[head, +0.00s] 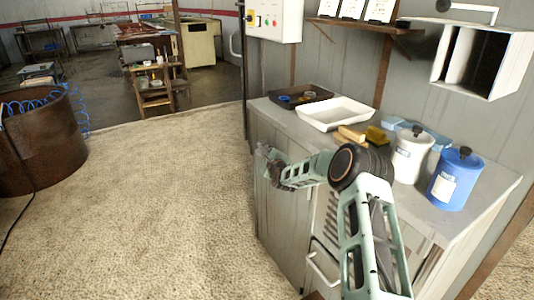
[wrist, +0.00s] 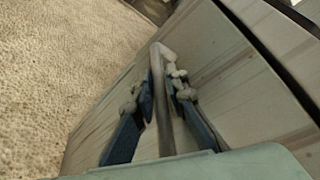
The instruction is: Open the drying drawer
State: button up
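My gripper (head: 270,168) is at the left part of the grey cabinet's front, just below the worktop level. In the wrist view, its two blue-padded fingers (wrist: 163,88) stand close on either side of a pale bar handle (wrist: 158,56) and appear closed on it. The handle belongs to a pale front panel (wrist: 215,60), which I take to be the drying drawer's front. In the head view my gripper and arm hide this handle. I see no clear gap at the panel, so it looks shut.
On the worktop (head: 290,118) stand a dark tray (head: 300,97), a white tray (head: 335,113), a white canister (head: 410,155) and a blue canister (head: 455,180). A lower handle (head: 322,266) shows on the cabinet front. A white wall box (head: 482,60) hangs above.

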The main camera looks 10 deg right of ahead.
grip_shut()
jog(key=s+a+b, duration=0.2)
jog(key=s+a, duration=0.3)
jog(key=a, duration=0.8)
jog(key=s+a+b, duration=0.2)
jog(key=s+a, duration=0.4)
jog(key=a, duration=0.7)
jog(key=shift+a+b, duration=0.35)
jog(key=shift+b, duration=0.05)
jog(key=shift+s, duration=0.1)
jog(key=o, duration=0.5)
grip_release()
jog(key=v, duration=1.2)
